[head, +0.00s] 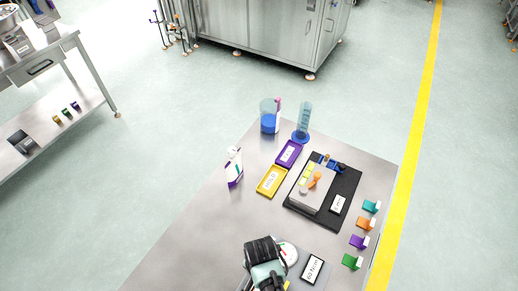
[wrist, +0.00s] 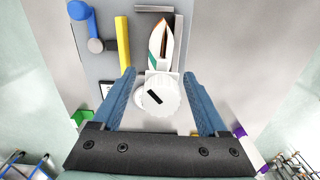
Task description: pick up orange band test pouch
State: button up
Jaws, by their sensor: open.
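Near the table's right edge, a small orange and white piece (head: 366,223) stands in a row between a teal one and a purple one. It looks like the orange band pouch, but it is too small to be sure. My gripper (head: 265,262) is at the front of the table, well left of that row. In the wrist view my gripper (wrist: 158,76) is open, its blue fingers apart around a white round knob (wrist: 158,96) below. Beyond the knob lies a pointed white item (wrist: 160,45) with teal and orange-brown edges.
The row also holds teal (head: 371,206), purple (head: 358,242) and green (head: 351,261) pieces.

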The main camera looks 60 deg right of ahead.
jog(key=shift+f, duration=0.1)
grip_shut()
dwell(0.4)
dwell(1.0)
